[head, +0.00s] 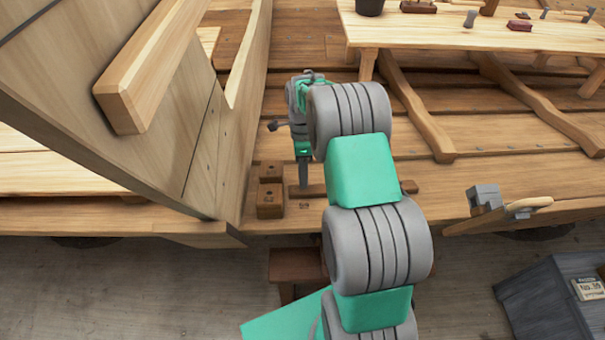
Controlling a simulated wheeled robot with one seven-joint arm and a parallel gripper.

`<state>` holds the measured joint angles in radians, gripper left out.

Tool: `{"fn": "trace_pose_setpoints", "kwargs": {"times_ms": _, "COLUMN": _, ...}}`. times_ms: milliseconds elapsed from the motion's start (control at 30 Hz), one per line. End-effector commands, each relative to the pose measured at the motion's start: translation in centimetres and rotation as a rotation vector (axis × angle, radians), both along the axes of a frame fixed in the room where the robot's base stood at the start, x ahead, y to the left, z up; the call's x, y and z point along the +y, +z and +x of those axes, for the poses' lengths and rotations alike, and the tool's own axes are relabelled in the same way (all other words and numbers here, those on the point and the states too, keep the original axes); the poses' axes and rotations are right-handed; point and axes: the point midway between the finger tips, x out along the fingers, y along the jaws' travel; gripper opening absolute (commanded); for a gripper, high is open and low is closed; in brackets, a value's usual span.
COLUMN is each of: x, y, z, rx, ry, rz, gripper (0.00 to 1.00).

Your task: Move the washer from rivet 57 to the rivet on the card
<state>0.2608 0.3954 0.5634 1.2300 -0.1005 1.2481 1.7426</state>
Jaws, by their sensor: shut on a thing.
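My gripper (303,188) points down in the middle of the head view, past my arm's far links. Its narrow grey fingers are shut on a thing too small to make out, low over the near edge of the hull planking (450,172). I cannot make out the washer or rivet 57. A card (588,288) with print too small to read surely is on the dark grey box at the lower right. My arm hides part of the planks to the right of the gripper.
Small wooden blocks with holes (270,198) stand just left of the gripper. A tall wooden panel (120,150) with a rail rises at the left. A bench (450,33) with tools is at the back. A grey box (545,300) stands lower right.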

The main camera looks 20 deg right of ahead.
Motion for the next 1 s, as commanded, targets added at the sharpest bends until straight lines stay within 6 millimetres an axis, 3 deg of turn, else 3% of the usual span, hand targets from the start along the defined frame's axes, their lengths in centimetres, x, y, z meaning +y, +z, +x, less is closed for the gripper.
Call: {"fn": "trace_pose_setpoints", "kwargs": {"times_ms": 1000, "x": 0.1, "y": -0.9, "z": -0.3, "rx": 0.001, "ry": -0.001, "rz": 0.000, "gripper": 0.00}}
